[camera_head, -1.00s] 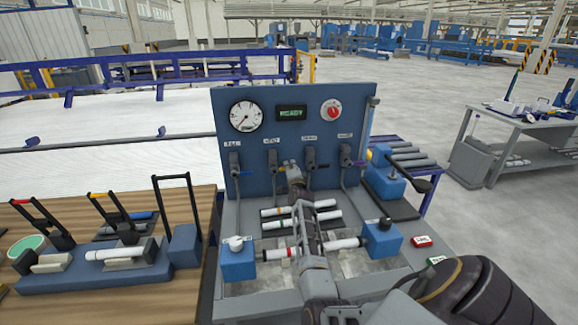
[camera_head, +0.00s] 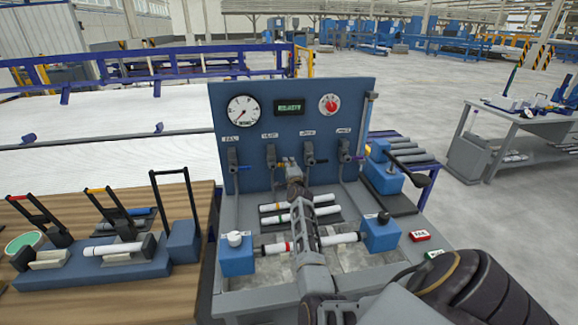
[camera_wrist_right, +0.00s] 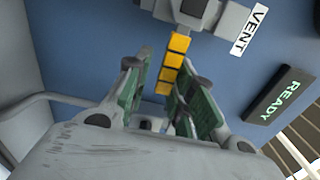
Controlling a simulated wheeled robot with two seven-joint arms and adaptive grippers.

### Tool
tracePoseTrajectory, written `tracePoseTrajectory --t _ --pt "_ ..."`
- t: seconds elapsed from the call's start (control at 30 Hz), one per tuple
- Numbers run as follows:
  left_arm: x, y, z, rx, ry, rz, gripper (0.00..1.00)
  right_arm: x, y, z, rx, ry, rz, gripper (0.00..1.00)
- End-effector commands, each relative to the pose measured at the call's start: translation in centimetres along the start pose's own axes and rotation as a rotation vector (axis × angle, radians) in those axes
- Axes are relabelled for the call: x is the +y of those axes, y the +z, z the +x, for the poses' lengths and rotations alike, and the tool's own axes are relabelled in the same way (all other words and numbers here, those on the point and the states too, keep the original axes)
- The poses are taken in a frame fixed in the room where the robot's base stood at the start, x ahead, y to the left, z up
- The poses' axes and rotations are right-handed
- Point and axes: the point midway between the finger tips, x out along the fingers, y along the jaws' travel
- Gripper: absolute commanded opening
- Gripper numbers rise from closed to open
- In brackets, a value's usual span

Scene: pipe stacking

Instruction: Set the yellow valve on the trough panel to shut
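The yellow valve handle (camera_wrist_right: 172,65) shows in the right wrist view as a segmented bar hanging from a grey valve body (camera_wrist_right: 197,12) beside the VENT label. My right gripper (camera_wrist_right: 167,80) is open, with one green-padded finger on each side of the handle. I cannot tell whether either pad touches it. In the head view my right gripper (camera_head: 290,165) reaches to the blue trough panel (camera_head: 290,88), just below the second valve (camera_head: 270,154) from the left. The yellow handle is mostly hidden there by the gripper. My left gripper is out of view.
Other valves stand close by: a blue-handled one (camera_head: 233,157) to the left, another (camera_head: 308,152) and a purple-handled one (camera_head: 345,150) to the right. A wooden table (camera_head: 20,225) with clamps stands left.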

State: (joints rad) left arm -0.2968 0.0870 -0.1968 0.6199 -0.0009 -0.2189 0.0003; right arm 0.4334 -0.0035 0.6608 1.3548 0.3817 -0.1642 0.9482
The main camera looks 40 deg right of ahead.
Motion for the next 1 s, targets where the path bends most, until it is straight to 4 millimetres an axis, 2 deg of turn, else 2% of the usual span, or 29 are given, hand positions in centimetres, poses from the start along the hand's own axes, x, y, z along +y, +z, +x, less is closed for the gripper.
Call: tracePoseTrajectory --t 0.23,0.37,0.57,1.0 --pt "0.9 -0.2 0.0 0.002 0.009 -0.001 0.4 -0.2 0.0 0.0 0.001 -0.003 -0.002 0.35" --pt "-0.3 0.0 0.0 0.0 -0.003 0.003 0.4 -0.2 0.0 0.0 0.001 -0.003 -0.003 0.35" --pt "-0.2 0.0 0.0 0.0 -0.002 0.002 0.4 -0.2 0.0 -0.4 0.0 -0.003 -0.003 0.35" --pt "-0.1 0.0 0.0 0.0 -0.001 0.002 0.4 -0.1 0.0 -3.6 0.001 -0.002 -0.003 0.35"
